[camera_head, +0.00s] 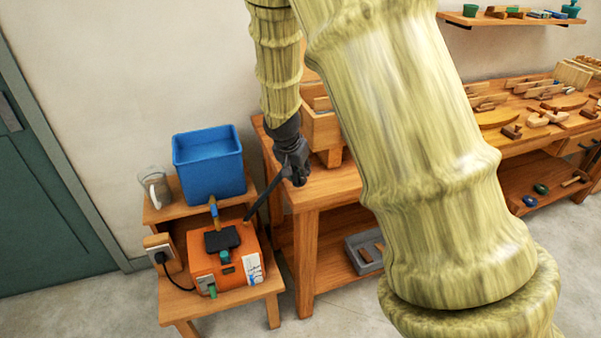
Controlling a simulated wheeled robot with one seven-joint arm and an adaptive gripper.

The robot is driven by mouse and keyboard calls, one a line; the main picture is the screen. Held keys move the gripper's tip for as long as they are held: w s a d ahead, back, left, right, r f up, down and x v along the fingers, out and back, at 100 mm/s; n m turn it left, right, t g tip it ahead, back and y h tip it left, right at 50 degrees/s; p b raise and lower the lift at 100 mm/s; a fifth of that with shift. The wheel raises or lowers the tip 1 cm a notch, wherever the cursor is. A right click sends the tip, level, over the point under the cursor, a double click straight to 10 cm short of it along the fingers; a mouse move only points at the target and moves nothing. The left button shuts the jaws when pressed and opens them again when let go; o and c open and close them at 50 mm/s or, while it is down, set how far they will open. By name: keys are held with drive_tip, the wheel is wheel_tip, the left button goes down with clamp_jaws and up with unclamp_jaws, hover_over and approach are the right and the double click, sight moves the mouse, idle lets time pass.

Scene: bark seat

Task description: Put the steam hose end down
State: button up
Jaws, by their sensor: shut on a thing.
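My gripper (297,178) is at the upper middle of the head view, pointing down in front of the left end of the workbench. It is shut on the end of the dark steam hose (262,197). The hose runs from the gripper down and left to the orange steam unit (228,266). The unit sits on a small wooden stand (192,303) and has a dark top piece and a green knob. The held tip of the hose is mostly hidden by the fingers.
A blue tank (208,165) and a clear jug (156,186) stand behind the unit. A plug (160,257) with a cord is at its left. The workbench (330,191) holds a wooden box and, further right, many wooden pieces. A grey bin (362,254) sits on its lower shelf. My arm covers the middle.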

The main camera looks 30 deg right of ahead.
drive_tip(key=shift+w+d, duration=0.55)
drive_tip(key=shift+d, duration=0.05)
drive_tip(key=shift+p+x, duration=0.75)
drive_tip(key=shift+x, duration=0.5)
drive_tip(key=shift+f, duration=0.45)
drive_tip(key=o, duration=1)
drive_tip(key=shift+a, duration=0.1)
drive_tip(key=shift+o, duration=0.2)
drive_tip(key=shift+f, duration=0.2)
drive_tip(key=shift+r, duration=0.1)
drive_tip(key=b+v, duration=0.2)
drive_tip(key=v, duration=0.8)
drive_tip(key=shift+a+r, duration=0.2)
drive_tip(key=shift+a, duration=0.1)
